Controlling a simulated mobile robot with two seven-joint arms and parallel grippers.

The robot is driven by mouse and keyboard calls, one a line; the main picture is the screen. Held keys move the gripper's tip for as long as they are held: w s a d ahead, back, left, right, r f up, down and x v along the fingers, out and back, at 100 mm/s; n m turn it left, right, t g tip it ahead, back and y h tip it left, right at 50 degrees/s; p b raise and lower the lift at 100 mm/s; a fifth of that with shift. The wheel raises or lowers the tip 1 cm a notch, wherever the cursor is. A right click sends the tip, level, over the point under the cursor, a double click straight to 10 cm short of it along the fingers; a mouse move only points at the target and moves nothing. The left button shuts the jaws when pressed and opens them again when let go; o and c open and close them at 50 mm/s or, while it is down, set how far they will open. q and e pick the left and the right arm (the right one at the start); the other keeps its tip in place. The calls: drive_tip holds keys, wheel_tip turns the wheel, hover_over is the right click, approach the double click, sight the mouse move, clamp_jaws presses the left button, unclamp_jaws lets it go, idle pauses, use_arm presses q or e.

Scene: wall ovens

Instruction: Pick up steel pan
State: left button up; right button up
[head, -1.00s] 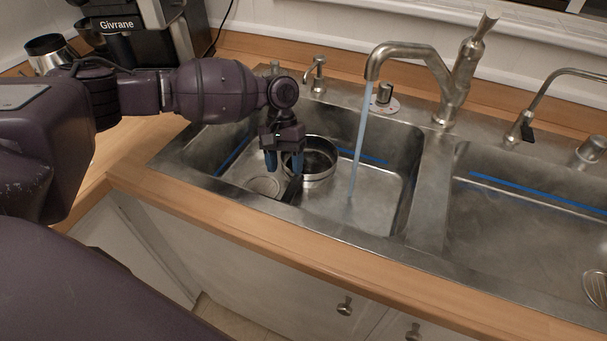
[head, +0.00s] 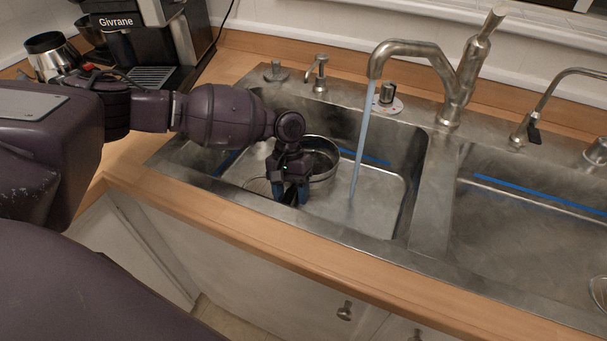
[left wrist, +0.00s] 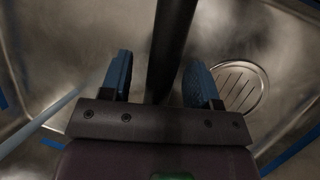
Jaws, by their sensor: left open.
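The steel pan (head: 325,165) sits in the left sink basin, its round body partly hidden behind my left gripper (head: 290,195). The gripper is lowered into the basin over the pan's handle side. In the left wrist view my left gripper (left wrist: 160,75) is open. The dark handle (left wrist: 175,30) runs between its two blue fingers, with a gap on each side. In the head view the handle is mostly hidden by the gripper. My right gripper is not in view.
Water (head: 361,140) runs from the faucet (head: 415,48) into the basin, right of the pan. A second basin (head: 520,230) lies to the right. The wooden counter edge (head: 290,238) runs along the front. A coffee machine (head: 150,45) stands at the back left.

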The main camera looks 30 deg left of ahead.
use_arm(q)
drive_tip(key=c, duration=1)
clamp_jaws()
drive_tip(key=shift+r, duration=0.1)
